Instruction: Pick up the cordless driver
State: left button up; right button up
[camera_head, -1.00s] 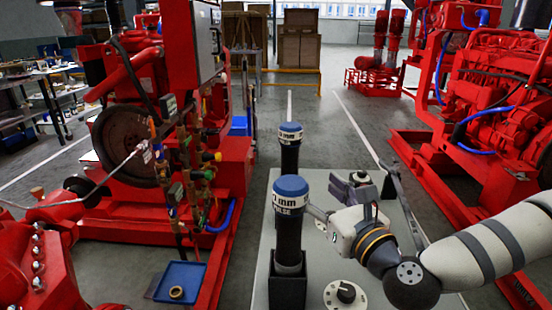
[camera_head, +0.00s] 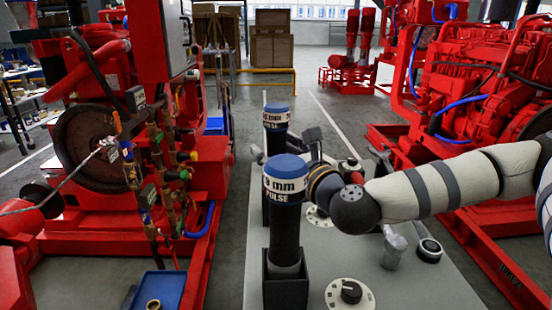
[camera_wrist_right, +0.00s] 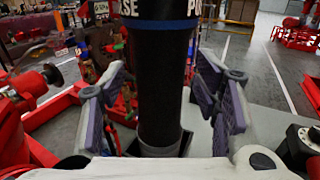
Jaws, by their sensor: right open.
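Two upright black tools with blue caps and white label bands, which look like the cordless drivers, stand one behind the other. The near one (camera_head: 285,225) is in a black holder (camera_head: 284,289); the far one (camera_head: 276,116) is partly hidden behind it. My right gripper (camera_head: 308,143) is beside the far one, partly hidden by the near one. In the right wrist view, my right gripper (camera_wrist_right: 162,95) is open, its padded fingers on either side of a black tool (camera_wrist_right: 160,75), apparently the far one. Gaps show beside both fingers. My left gripper is not in view.
The grey table (camera_head: 420,285) also carries a dial (camera_head: 350,292), a clear cup (camera_head: 394,248) and a dark round part (camera_head: 429,250). A red machine (camera_head: 95,140) with pipes stands left, and a red engine (camera_head: 490,80) right.

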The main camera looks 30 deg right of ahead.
grip_shut()
notch_tip(320, 180, up, 18)
jog(key=p, duration=0.4)
jog(key=shift+r, duration=0.15)
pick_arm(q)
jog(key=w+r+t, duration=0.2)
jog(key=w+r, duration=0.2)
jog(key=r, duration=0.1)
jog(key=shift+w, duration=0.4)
pick_arm(e)
jog(key=c, duration=1)
grip_release()
grip_shut()
